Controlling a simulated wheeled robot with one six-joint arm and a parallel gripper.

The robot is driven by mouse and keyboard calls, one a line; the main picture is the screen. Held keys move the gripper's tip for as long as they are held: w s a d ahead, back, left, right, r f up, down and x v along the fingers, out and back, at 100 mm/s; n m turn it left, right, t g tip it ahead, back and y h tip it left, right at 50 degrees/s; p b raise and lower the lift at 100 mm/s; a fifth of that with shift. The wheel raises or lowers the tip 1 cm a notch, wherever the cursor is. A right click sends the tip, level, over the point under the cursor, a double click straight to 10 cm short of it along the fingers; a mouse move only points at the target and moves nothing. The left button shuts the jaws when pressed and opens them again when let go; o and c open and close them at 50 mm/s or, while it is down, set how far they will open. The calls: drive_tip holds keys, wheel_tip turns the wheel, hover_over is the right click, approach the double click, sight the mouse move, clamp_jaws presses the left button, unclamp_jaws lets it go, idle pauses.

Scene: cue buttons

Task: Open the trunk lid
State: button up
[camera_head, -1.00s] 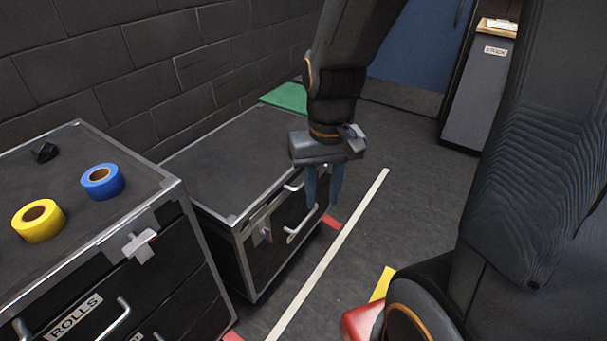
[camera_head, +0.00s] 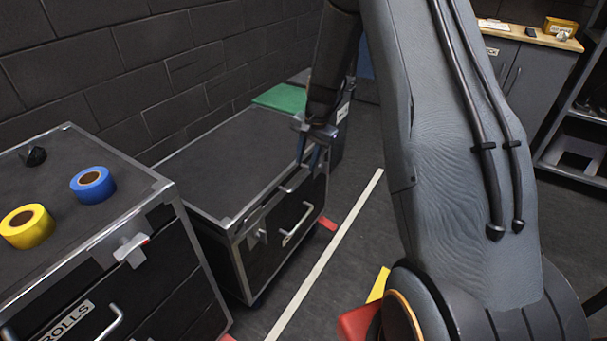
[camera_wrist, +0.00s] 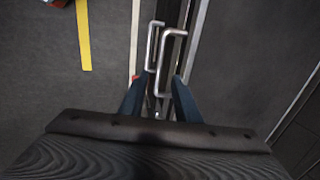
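The trunk is a black case with silver edges, and its lid (camera_head: 225,160) is shut. A silver upper handle (camera_head: 290,188) sits near the lid's front edge, and a lower handle (camera_head: 297,224) is on the front face. My gripper (camera_head: 309,165) is above the far end of the trunk's front edge, pointing down. In the wrist view the blue fingers of my gripper (camera_wrist: 158,88) are apart with nothing held between them. Two silver handles (camera_wrist: 175,62) show just beyond the fingertips; I cannot tell whether they touch.
A second case (camera_head: 100,225) at left carries yellow tape (camera_head: 27,228), blue tape (camera_head: 92,184) and a small black object (camera_head: 34,156). A brick wall is behind. A green mat (camera_head: 281,98) lies past the trunk. The floor (camera_head: 355,235) right of the trunk is mostly clear, with a white line.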

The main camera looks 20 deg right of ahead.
sight(302, 179)
drive_tip(key=f, duration=0.4)
drive_tip(key=w+f, duration=0.1)
drive_tip(key=f, duration=0.1)
drive_tip(key=shift+a+f+p, duration=0.25)
drive_tip(key=shift+a+p, duration=0.05)
drive_tip(key=shift+a, duration=0.1)
drive_tip(key=shift+c, duration=0.2)
clamp_jaws()
